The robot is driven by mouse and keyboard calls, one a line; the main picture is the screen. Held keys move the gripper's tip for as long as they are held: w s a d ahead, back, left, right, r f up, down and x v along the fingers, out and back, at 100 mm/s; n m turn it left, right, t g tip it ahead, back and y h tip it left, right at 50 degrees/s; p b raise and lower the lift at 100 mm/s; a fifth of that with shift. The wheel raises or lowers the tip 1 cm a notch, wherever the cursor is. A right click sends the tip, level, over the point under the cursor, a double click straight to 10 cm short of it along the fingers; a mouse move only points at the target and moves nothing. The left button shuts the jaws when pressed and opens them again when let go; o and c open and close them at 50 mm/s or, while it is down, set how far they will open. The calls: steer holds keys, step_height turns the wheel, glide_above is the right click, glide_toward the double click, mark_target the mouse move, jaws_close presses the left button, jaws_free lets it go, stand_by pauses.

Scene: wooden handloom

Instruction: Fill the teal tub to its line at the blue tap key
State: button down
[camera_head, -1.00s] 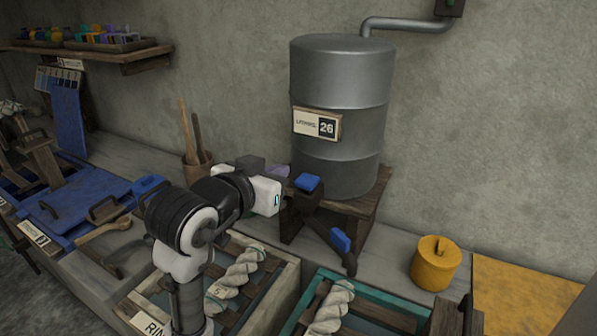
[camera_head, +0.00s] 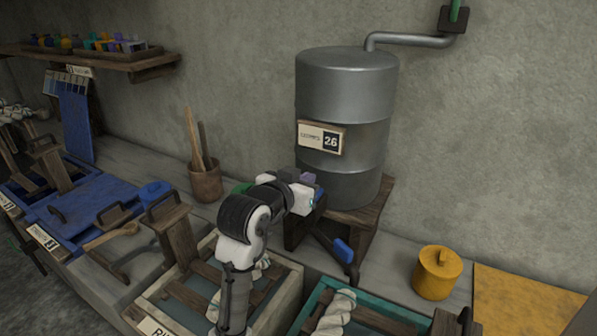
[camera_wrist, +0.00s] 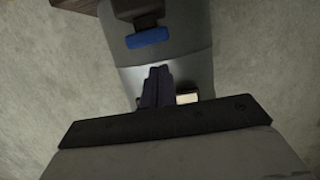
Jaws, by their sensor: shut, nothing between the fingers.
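The blue tap key (camera_wrist: 148,38) shows in the wrist view on a dark tap body in front of the grey drum (camera_head: 345,95). Another blue piece (camera_head: 343,248) sits on a dark pipe or lever below the drum. The teal tub (camera_head: 385,301) is at the bottom, partly out of frame, holding a pale skein and wooden slats. Its fill line and water level cannot be made out.
The drum stands on a wooden stand (camera_head: 378,205) and bears a sign reading 26. A yellow lidded pot (camera_head: 437,272) stands to the right. A pale-rimmed tub (camera_head: 285,318) is left of the teal one. A pot with sticks (camera_head: 206,184) stands behind my arm.

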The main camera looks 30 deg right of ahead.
steer(key=shift+f, duration=1)
step_height(320, 180, down, 3)
steer(key=shift+s+r+b, duration=0.1)
steer(key=shift+r+b, duration=0.1)
steer(key=shift+b, duration=0.55)
steer(key=shift+f, duration=0.15)
stand_by(1.8)
steer(key=shift+d, duration=0.1)
stand_by(0.6)
steer(key=s+a+r, duration=0.5)
steer(key=a+r, duration=0.2)
steer(key=a, duration=0.1)
steer(key=shift+a+r+p, duration=0.3)
steer(key=shift+a+p, duration=0.05)
steer(key=shift+p, duration=0.1)
steer(key=shift+w, duration=0.1)
